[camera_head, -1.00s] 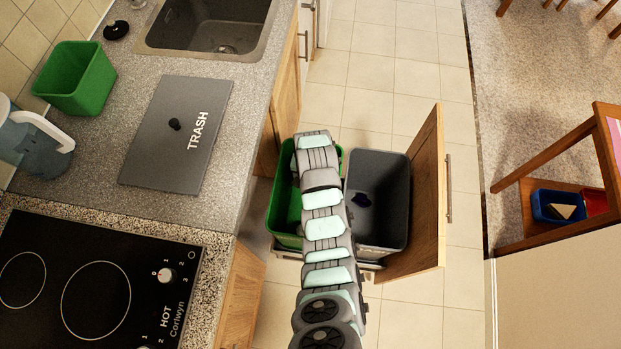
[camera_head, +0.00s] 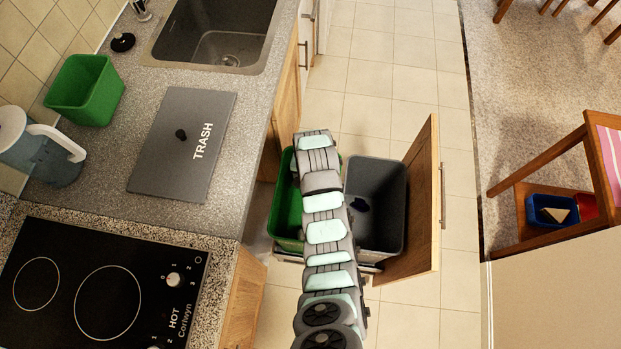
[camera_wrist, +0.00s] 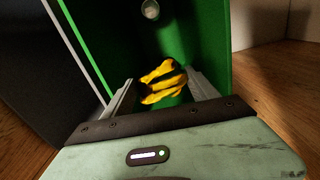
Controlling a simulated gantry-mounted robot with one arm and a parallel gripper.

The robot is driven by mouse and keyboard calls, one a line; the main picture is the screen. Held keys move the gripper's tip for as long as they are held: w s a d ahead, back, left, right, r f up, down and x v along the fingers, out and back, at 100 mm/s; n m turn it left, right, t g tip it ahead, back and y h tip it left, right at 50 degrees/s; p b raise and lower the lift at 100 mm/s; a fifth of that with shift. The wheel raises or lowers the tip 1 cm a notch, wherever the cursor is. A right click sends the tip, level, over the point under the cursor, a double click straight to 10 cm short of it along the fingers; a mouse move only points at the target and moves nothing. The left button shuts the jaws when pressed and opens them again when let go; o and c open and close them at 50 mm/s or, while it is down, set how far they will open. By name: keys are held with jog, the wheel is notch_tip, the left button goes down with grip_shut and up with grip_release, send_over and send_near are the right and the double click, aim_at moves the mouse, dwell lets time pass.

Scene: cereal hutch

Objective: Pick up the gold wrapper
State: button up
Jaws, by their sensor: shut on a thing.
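The gold wrapper (camera_wrist: 162,82) is a crumpled yellow piece with dark shadowed folds. In the wrist view it sits between the two fingers of my gripper (camera_wrist: 162,90), which is shut on it. Behind it are the walls of a green bin (camera_wrist: 205,40). A small round pale object (camera_wrist: 150,9) shows further in, against the green. In the head view my arm covers my gripper and the wrapper. The green bin (camera_head: 285,207) shows there to the left of my arm.
A grey bin (camera_head: 385,225) with a dark item inside stands right of the green bin in the pulled-out drawer. The wooden drawer front (camera_head: 425,200) stands at its right. The counter with the TRASH lid (camera_head: 185,165) and hob (camera_head: 95,285) is at left.

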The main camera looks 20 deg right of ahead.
jog(key=shift+r, duration=0.15)
jog(key=shift+r+p, duration=2.3)
jog(key=shift+r, duration=0.6)
